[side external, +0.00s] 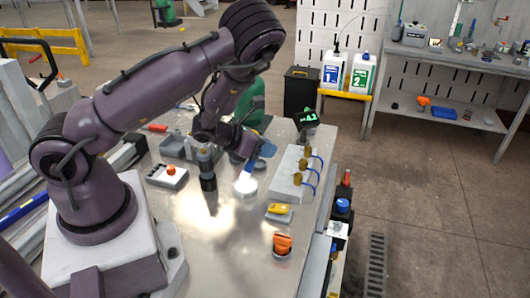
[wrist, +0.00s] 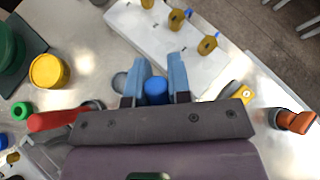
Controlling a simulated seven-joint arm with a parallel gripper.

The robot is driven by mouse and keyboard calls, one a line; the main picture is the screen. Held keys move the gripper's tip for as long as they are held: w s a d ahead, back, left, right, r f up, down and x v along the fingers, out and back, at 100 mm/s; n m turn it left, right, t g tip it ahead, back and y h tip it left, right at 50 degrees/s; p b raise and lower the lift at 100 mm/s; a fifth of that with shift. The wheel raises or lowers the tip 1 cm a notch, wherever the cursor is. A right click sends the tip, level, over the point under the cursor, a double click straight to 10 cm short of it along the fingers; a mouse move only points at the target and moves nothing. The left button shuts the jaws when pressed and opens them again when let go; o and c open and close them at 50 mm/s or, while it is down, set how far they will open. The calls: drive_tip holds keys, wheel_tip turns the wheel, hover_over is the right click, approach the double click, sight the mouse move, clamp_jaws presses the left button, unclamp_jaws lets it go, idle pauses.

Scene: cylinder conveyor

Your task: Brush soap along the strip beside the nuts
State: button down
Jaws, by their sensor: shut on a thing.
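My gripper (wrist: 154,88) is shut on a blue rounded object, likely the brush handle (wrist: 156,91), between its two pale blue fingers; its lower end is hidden. In the side external view my gripper (side external: 262,150) hangs above the table, left of the white block. The white block (side external: 287,187) carries brass nuts (side external: 303,165) with blue hoses or handles along its right side; they also show at the top of the wrist view (wrist: 176,20). The block's bare left strip (wrist: 150,40) lies beyond my fingers. A white round pot (side external: 246,185) stands on the table below my gripper.
A yellow-topped block (side external: 279,210) and an orange-topped part (side external: 282,244) stand near the table's right edge. A button box (side external: 168,175) and a dark bottle (side external: 207,175) stand at left. A small green display (side external: 306,119) stands at the back. The front table is clear.

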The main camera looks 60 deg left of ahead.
drive_tip(key=shift+r, duration=2.55)
drive_tip(key=shift+s+a+f, duration=0.15)
drive_tip(key=shift+a+f, duration=0.1)
drive_tip(key=shift+a, duration=0.2)
drive_tip(key=w+d+r, duration=0.6)
drive_tip(key=d+r, duration=0.3)
drive_tip(key=d, duration=0.4)
drive_tip(key=w+a+f+y, duration=0.1)
drive_tip(key=a+f, duration=0.6)
drive_tip(key=shift+w+a+f, duration=0.3)
drive_tip(key=shift+w+a, duration=0.05)
drive_tip(key=shift+a, duration=0.05)
